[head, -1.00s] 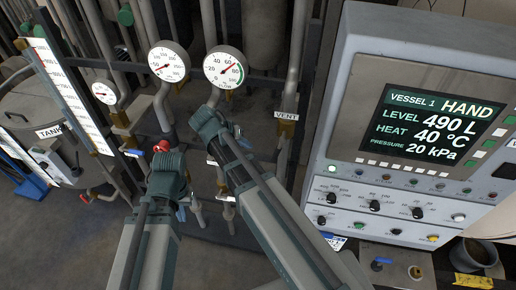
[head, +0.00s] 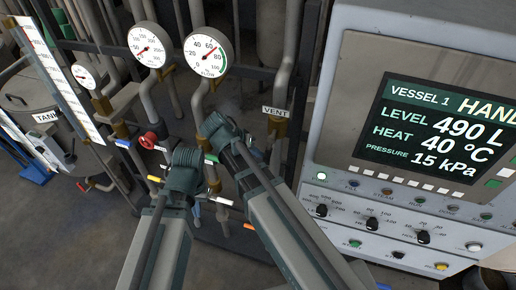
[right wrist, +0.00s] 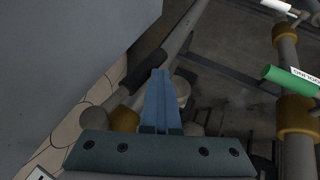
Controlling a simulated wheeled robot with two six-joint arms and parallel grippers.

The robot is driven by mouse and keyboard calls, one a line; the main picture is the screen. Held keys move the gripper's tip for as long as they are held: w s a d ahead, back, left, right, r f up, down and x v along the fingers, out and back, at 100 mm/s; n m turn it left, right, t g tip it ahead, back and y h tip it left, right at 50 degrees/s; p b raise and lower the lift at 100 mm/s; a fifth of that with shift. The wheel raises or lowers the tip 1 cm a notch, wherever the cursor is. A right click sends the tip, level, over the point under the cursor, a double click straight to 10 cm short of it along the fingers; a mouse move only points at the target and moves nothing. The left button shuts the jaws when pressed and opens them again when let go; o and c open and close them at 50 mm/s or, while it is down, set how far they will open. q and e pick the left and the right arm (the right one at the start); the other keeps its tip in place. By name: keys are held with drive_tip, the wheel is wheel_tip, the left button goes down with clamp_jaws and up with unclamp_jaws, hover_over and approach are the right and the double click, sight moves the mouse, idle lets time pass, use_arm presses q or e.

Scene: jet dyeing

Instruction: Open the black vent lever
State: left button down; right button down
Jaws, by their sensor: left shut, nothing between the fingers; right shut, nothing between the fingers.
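The black vent lever (right wrist: 143,71) shows in the right wrist view as a dark handle near a grey pipe and a brass fitting (right wrist: 124,119). My right gripper (right wrist: 158,75) is shut and empty, its blue fingers beside the lever's right side in the picture; I cannot tell whether they touch. In the head view the VENT label (head: 275,111) sits on a pipe right of my right wrist, and the lever is not clearly visible there. My left gripper (head: 185,168) is shut, low and left of the right one, its fingertips largely hidden by its arm.
The control panel (head: 420,120) fills the right side and reads 15 kPa. Pipes with gauges (head: 209,52) stand behind my arms. A red valve handle (head: 149,141) is left of them. A green handle (right wrist: 290,80) is right of my right fingers.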

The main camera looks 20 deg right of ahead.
idle(0.3)
drive_tip(key=shift+s+d+f+b, duration=0.3)
drive_tip(key=shift+s+d, duration=0.25)
drive_tip(key=shift+d, duration=0.15)
drive_tip(key=shift+w, duration=0.1)
